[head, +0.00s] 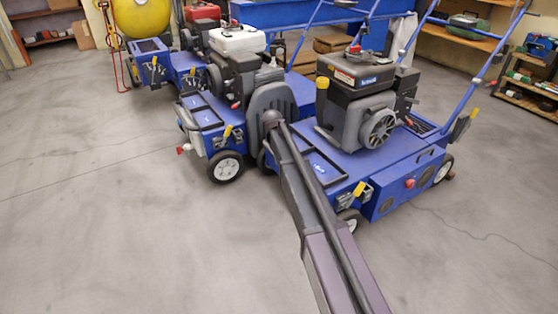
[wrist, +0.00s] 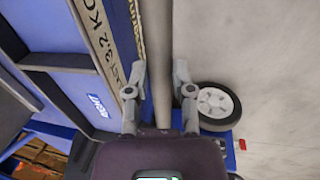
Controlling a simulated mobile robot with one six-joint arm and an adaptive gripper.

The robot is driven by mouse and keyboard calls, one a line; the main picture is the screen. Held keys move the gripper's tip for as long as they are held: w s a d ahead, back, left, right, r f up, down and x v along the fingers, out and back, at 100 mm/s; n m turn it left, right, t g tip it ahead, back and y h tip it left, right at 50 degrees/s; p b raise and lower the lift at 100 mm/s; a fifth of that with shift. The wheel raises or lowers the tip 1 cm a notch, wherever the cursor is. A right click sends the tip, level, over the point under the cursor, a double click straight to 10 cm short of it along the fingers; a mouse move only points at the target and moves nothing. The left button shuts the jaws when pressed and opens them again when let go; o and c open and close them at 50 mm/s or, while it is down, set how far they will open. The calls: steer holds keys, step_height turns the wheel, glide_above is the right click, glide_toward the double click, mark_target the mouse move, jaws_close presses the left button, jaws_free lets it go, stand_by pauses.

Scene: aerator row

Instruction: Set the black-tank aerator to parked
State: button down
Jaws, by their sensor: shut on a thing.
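The black-tank aerator (head: 356,70) stands at the right of the head view, with a blue deck, a grey engine and a yellow-tipped lever (head: 360,188) at its front corner. My arm reaches in along its left side, and the gripper end is hidden in the head view. In the wrist view my gripper (wrist: 157,90) has its two fingers on either side of a long grey bar (wrist: 155,40) and is shut on it. I cannot tell which part of the aerator this bar is. A blue body lies left of the bar, and a white-hubbed wheel (wrist: 216,102) is on the right.
A white-tank aerator (head: 236,40) stands close to the left of the black-tank one. A red-tank aerator (head: 202,12) and a yellow tank (head: 140,14) are behind it. Shelves (head: 530,85) stand at the right. The grey floor (head: 90,200) is clear at the left and front.

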steer(key=shift+w+d, duration=0.35)
steer(key=shift+d, duration=0.2)
steer(key=shift+c, duration=2.4)
jaws_free()
steer(key=shift+s+a, duration=0.1)
steer(key=shift+a, duration=0.1)
steer(key=shift+a, duration=0.1)
steer(key=shift+r, duration=0.15)
